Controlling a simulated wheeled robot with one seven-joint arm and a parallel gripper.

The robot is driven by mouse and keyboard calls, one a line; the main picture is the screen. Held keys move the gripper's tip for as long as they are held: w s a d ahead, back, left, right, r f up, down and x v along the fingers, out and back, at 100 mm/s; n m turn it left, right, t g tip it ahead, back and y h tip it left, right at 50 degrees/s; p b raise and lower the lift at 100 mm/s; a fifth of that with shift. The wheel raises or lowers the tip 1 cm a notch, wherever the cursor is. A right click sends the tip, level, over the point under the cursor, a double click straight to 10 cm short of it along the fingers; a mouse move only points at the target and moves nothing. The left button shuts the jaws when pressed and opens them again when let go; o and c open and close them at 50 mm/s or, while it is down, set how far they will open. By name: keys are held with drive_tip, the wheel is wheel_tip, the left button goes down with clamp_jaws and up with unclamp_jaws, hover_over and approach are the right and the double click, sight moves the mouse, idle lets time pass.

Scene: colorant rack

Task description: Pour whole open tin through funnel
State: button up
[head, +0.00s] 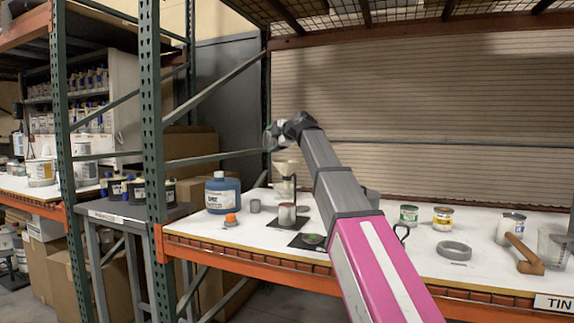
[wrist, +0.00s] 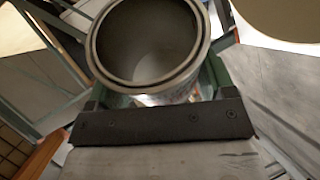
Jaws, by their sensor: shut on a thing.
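My gripper (head: 277,134) is raised above the shelf at the end of my arm and is shut on an open tin (wrist: 150,48). In the wrist view I look into the tin's round mouth; the inside is grey and looks bare where I can see it. In the head view the tin is small and partly hidden by my gripper. A pale funnel (head: 286,166) sits on a dark stand just below my gripper. A large cream shape, perhaps the funnel, fills the wrist view's top right corner.
A blue jug (head: 222,192), an orange-topped item (head: 231,220) and a small grey cup (head: 255,206) stand left of the stand. A dark pad (head: 309,241) lies in front. Tins (head: 443,218), a grey ring (head: 454,250) and a mallet (head: 524,254) are rightward. A green upright (head: 152,130) is left.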

drive_tip(key=shift+w+d+r+m+t+y, duration=0.2)
drive_tip(key=shift+d+r+m+y, duration=0.4)
drive_tip(key=shift+m, duration=0.3)
drive_tip(key=shift+w+d+r+m+t+y, duration=0.1)
drive_tip(key=shift+w+d+r+m+y, duration=0.25)
drive_tip(key=shift+m+y, duration=0.45)
idle(1.5)
drive_tip(key=shift+s+a+f+n+h, duration=0.2)
drive_tip(key=shift+a+n+h, duration=0.1)
drive_tip(key=shift+a+n, duration=0.1)
drive_tip(key=shift+s+a+f+n+h, duration=0.2)
drive_tip(key=shift+a+n+h, duration=0.1)
drive_tip(key=shift+n, duration=0.1)
drive_tip(key=shift+s+f+n+h, duration=0.1)
drive_tip(key=shift+f+n+h, duration=0.2)
drive_tip(key=shift+n+h, duration=0.25)
